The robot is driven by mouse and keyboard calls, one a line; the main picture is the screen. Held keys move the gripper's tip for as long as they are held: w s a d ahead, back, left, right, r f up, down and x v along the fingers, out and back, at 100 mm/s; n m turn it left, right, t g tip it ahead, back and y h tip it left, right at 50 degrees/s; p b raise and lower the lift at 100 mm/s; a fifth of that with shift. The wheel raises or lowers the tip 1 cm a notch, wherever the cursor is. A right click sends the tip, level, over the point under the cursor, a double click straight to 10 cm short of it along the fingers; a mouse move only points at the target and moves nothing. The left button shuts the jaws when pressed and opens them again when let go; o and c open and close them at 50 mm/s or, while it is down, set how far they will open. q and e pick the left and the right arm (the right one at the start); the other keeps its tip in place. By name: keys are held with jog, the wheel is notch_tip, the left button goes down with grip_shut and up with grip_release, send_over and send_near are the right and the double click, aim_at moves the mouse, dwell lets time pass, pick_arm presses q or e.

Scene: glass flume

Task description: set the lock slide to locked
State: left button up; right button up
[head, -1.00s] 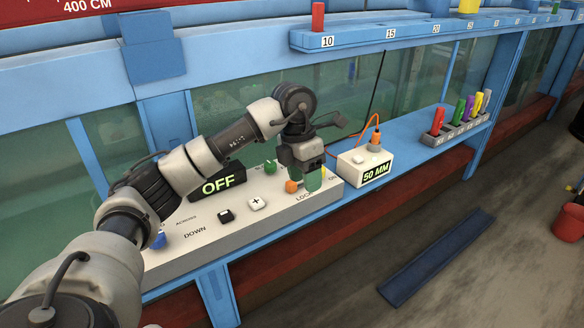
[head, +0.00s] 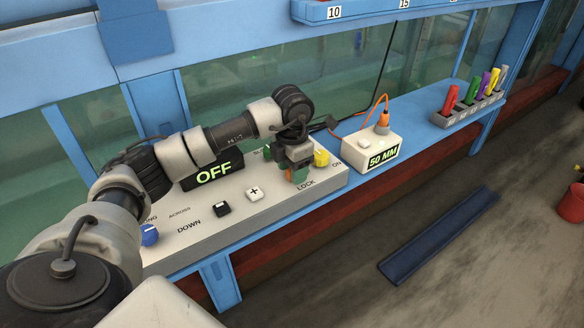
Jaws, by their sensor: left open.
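The lock slide's orange knob (head: 288,175) shows as a small patch on the sloped grey control panel (head: 215,225), just left of the LOCK lettering. My left gripper (head: 293,172) is open and points down over the knob, with green-tipped fingers close to it. The fingers hide most of the knob and its slot, so I cannot tell whether they touch it or which end it stands at. My right gripper does not show.
A yellow knob (head: 321,158) stands just right of the gripper. The panel also has an OFF display (head: 212,174), a plus button (head: 254,193), a dark button (head: 222,209) and a blue knob (head: 149,235). A white 50 MM box (head: 372,148) sits right of it.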

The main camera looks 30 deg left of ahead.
pick_arm(q)
jog(key=shift+f, duration=0.4)
jog(key=shift+c, duration=2)
grip_shut()
jog(key=shift+w+d, duration=0.15)
jog(key=shift+w, duration=0.3)
jog(key=shift+w+d+b, duration=0.2)
jog(key=shift+w+b, duration=0.15)
jog(key=shift+w, duration=0.1)
jog(key=shift+w+d, duration=0.1)
jog(key=shift+w, duration=0.2)
jog(key=shift+o, duration=0.6)
grip_release()
jog(key=shift+o, duration=1.4)
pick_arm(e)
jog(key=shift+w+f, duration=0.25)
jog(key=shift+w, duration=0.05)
